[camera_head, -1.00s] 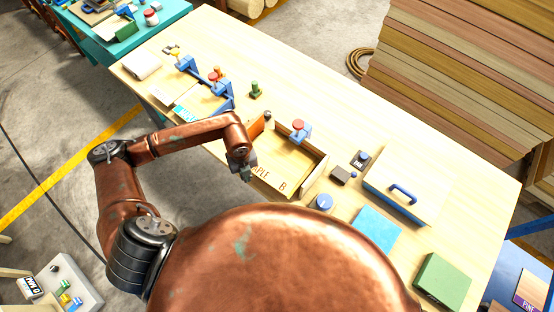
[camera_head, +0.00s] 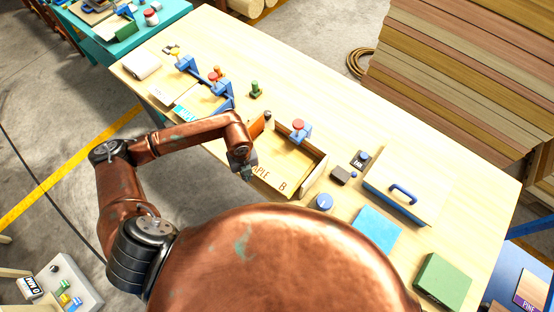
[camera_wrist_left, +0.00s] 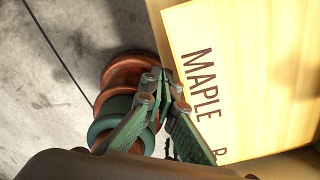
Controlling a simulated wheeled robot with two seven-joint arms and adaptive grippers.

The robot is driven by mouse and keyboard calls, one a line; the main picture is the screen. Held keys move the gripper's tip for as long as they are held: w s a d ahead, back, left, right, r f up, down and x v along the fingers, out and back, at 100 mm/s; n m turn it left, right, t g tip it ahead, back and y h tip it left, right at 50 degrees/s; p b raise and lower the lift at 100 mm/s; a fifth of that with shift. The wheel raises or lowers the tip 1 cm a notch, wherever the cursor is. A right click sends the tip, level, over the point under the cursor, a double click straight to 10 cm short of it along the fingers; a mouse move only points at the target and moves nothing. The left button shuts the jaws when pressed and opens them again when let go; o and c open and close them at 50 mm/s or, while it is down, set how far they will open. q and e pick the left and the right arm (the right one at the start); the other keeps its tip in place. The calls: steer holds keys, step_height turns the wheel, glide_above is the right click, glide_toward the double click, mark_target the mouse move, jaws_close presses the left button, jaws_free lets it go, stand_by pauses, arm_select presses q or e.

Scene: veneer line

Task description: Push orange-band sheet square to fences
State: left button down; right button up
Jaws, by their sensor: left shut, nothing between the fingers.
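A pale wooden sheet marked MAPLE B (camera_head: 286,160) lies in a low wooden-walled bay on the bench. In the left wrist view its lettered face (camera_wrist_left: 245,70) fills the right side. I cannot make out an orange band on it. A small orange piece (camera_head: 257,128) stands at the bay's far left corner. The bay's right wall (camera_head: 315,176) is upright wood. My left gripper (camera_head: 247,174) is shut and empty at the sheet's near left edge; its fingertips (camera_wrist_left: 165,78) overlap that edge in the wrist view, and contact cannot be told. My right gripper is not in view.
Another bay with blue fences (camera_head: 226,104) and clamps is at the left. A red-topped blue clamp (camera_head: 300,131) stands at the bay's far side. The far bench strip is clear.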

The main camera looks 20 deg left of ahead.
arm_select(q)
steer(key=shift+w+d, duration=0.3)
steer(key=shift+w, duration=0.35)
steer(key=shift+s+a, duration=0.25)
steer(key=shift+s, duration=0.35)
steer(key=shift+s+a, duration=0.25)
steer(key=shift+s, duration=0.3)
step_height(320, 180, up, 7)
steer(key=p, duration=0.4)
